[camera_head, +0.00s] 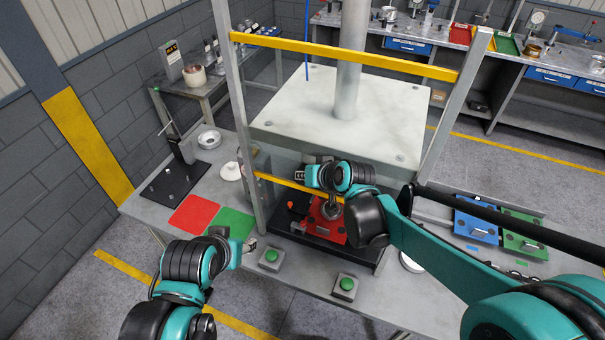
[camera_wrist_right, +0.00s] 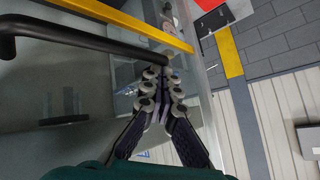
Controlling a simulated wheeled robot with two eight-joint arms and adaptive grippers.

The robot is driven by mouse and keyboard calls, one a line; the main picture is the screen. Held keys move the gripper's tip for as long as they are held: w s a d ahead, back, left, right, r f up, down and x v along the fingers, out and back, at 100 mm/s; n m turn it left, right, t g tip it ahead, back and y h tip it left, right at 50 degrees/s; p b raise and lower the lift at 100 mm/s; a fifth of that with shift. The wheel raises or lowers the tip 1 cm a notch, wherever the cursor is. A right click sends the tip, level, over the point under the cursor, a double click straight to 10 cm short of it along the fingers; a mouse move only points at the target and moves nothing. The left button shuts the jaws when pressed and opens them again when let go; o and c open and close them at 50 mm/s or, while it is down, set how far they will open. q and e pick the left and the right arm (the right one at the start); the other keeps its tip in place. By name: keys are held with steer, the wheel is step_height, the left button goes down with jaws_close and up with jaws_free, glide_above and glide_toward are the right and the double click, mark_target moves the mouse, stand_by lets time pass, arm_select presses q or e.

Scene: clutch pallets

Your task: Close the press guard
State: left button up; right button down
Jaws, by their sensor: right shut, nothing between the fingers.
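The press guard is a frame with a yellow upper bar (camera_head: 340,56) and a yellow lower bar (camera_head: 272,180) in front of the press (camera_head: 340,115). My right gripper (camera_head: 297,176) is at the lower bar, in front of the press opening; contact cannot be told. In the right wrist view its fingers (camera_wrist_right: 162,88) are together and empty, beside a yellow bar (camera_wrist_right: 150,28) and the end of a black bent handle (camera_wrist_right: 85,36). My left gripper (camera_head: 248,245) is low at the table's front, away from the guard; its fingers are too small to judge. My right arm hides part of the lower bar.
A red fixture (camera_head: 318,226) sits under the press. Two green push buttons (camera_head: 270,257) (camera_head: 345,286) stand at the table's front. Red (camera_head: 194,214) and green (camera_head: 232,224) mats lie at left. Blue (camera_head: 476,222) and green (camera_head: 524,238) trays stand at right.

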step_height(320, 180, down, 33)
steer(key=b, duration=2.5)
steer(key=shift+s+b, duration=0.15)
steer(key=shift+b, duration=0.25)
steer(key=s+d+r+p, duration=0.5)
steer(key=r, duration=0.6)
steer(key=shift+d, duration=0.35)
